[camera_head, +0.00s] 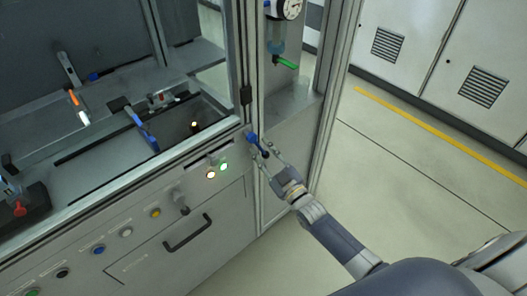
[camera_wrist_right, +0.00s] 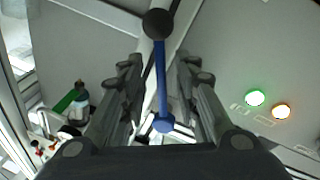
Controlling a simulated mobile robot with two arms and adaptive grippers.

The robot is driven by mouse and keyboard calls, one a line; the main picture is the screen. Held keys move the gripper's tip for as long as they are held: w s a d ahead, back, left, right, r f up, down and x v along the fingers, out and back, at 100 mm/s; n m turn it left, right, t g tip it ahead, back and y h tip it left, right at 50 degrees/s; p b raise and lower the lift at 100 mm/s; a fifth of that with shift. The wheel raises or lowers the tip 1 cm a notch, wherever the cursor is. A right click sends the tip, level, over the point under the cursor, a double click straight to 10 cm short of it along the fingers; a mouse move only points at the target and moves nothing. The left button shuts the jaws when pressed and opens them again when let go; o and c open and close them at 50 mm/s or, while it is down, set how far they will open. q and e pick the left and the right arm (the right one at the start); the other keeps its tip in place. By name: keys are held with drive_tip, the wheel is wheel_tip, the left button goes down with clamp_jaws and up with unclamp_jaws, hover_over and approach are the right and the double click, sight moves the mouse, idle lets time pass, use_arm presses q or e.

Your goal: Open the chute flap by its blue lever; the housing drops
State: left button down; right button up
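A blue lever (camera_head: 252,137) sits on the front corner post of the machine cabinet. In the right wrist view the lever (camera_wrist_right: 160,75) is a blue rod with a dark ball at one end and a blue ball at the other. My right gripper (camera_head: 266,155) is at the lever. In the wrist view the right gripper (camera_wrist_right: 163,72) is open, with one finger on each side of the rod and gaps between. I cannot make out the chute flap or the housing for certain. My left gripper is not in view.
A round gauge (camera_head: 292,8) and a green-handled valve (camera_head: 287,62) are behind the post. Open floor (camera_head: 400,160) lies to the right.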

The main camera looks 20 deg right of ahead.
drive_tip(key=v, duration=1.1)
drive_tip(key=shift+s, duration=0.35)
drive_tip(key=shift+d, duration=0.1)
drive_tip(key=s+f+m+g+h, duration=0.1)
drive_tip(key=s+f+g, duration=0.25)
drive_tip(key=f, duration=0.65)
drive_tip(key=s+d+f+m+g+h, duration=0.15)
drive_tip(key=s+f, duration=0.25)
drive_tip(key=f, duration=0.5)
drive_tip(key=s+f+m+g+h, duration=0.1)
drive_tip(key=s+f+g, duration=0.3)
drive_tip(key=f, duration=0.6)
drive_tip(key=s+a+f+m+g, duration=0.1)
drive_tip(key=s+f+g, duration=0.3)
drive_tip(key=s+f, duration=0.4)
drive_tip(key=s+a+f+g, duration=0.1)
drive_tip(key=s+f+g, duration=0.4)
drive_tip(key=s, duration=1.6)
wheel_tip(320, 180, down, 4)
drive_tip(key=shift+a+r+m+g+h, duration=0.1)
drive_tip(key=shift+a+m+g+h, duration=0.2)
drive_tip(key=shift+a+m+h, duration=0.1)
